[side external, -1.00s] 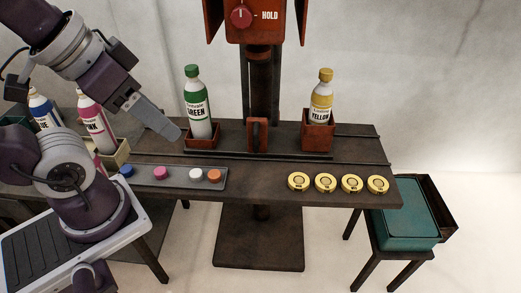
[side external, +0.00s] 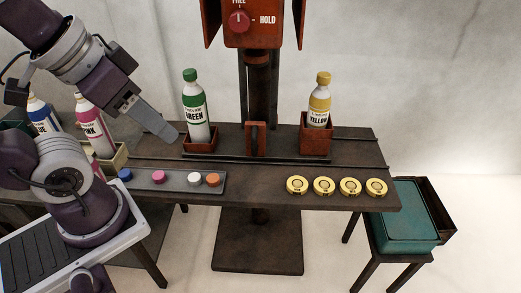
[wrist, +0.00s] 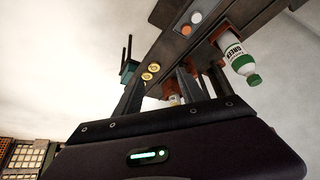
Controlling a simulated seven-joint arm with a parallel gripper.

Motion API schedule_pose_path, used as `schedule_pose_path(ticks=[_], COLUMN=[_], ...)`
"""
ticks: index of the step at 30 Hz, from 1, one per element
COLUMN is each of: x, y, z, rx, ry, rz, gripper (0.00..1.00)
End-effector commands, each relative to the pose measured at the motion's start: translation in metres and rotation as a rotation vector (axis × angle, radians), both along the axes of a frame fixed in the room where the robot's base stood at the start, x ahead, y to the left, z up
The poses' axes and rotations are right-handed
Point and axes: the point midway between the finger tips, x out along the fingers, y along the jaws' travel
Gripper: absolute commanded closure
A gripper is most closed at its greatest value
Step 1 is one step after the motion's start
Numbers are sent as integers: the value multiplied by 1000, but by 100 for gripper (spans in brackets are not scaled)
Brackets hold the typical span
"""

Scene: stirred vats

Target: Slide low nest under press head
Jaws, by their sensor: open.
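The low nest (side external: 199,147) is a shallow red holder at the left of the dark rail on the bench. The green-capped GREEN bottle (side external: 196,112) stands upright in it. The press head (side external: 262,30) is a red housing on the central column, right of the low nest, with a FREE/HOLD knob (side external: 239,21); its top is cut off. My gripper (side external: 168,136) is left of the low nest, apart from it and empty. Its fingers also show in the wrist view (wrist: 160,92), open. That view shows the GREEN bottle (wrist: 236,56) upside down.
A taller red nest (side external: 316,141) holds the YELLOW bottle (side external: 319,100) at right. A red upright block (side external: 256,138) stands between the nests. Several yellow discs (side external: 324,186) lie at the front right. A grey tray (side external: 136,183) holds coloured caps. BLUE and PINK bottles (side external: 92,122) stand at left.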

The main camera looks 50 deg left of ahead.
Motion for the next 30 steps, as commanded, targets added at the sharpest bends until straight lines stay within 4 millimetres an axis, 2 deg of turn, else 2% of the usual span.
schedule_pose_path(ticks=[2, 5, 6, 8, 9, 12, 15, 18, 23, 30], x=[19, 72, 98, 134, 156, 197, 220, 229, 238, 254], y=[2, 11, 16, 25, 32, 47, 59, 65, 67, 70], z=[-3, -18, -30, -53, -71, -120, -162, -186, -207, -248], rx=[0, -1, -2, -4, -6, -12, -18, -21, -22, -21], ry=[15, 43, 54, 67, 74, 89, 98, 99, 100, 100], rz=[15, 53, 71, 98, 114, 151, 177, 191, 195, 194], gripper=[62, 62, 62, 62, 62, 62, 62, 62, 62, 62])
